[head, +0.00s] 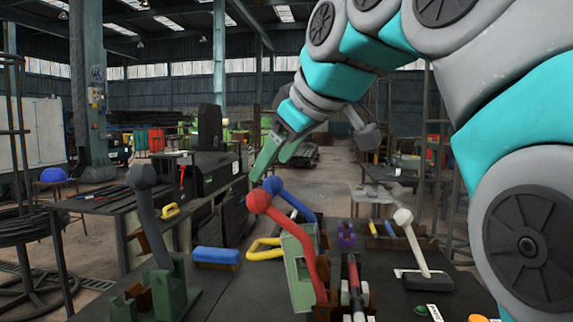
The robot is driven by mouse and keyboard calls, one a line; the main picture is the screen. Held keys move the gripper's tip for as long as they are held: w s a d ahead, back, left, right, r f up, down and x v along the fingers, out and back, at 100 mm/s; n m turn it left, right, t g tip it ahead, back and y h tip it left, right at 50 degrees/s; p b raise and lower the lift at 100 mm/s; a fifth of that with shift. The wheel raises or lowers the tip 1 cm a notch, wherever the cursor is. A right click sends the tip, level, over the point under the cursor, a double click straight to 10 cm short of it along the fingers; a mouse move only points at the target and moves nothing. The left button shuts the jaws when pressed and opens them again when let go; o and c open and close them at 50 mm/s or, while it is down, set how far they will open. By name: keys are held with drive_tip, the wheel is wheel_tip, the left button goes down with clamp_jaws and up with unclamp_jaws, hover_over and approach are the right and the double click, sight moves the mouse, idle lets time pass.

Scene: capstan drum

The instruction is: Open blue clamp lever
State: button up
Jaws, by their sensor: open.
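The blue clamp lever (296,202) has a round blue ball end and a blue shaft slanting down to the right. It stands behind the red lever (289,230), and its lower end is hidden behind the red lever's green plate and other parts. My gripper (268,165) has green fingers and reaches down from the upper right. It is open, with its fingertips close above the blue ball in the picture. I cannot tell whether they touch it. Nothing shows held in it.
A dark grey lever (146,200) stands at front left and a white-knobbed lever (411,240) at right. A blue block (216,256) and a yellow handle (262,247) lie left of the red lever. A dark table (225,300) carries these crowded parts.

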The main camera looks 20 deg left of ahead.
drive_tip(key=shift+s+r, duration=0.4)
drive_tip(key=shift+d+r, duration=0.1)
idle(0.3)
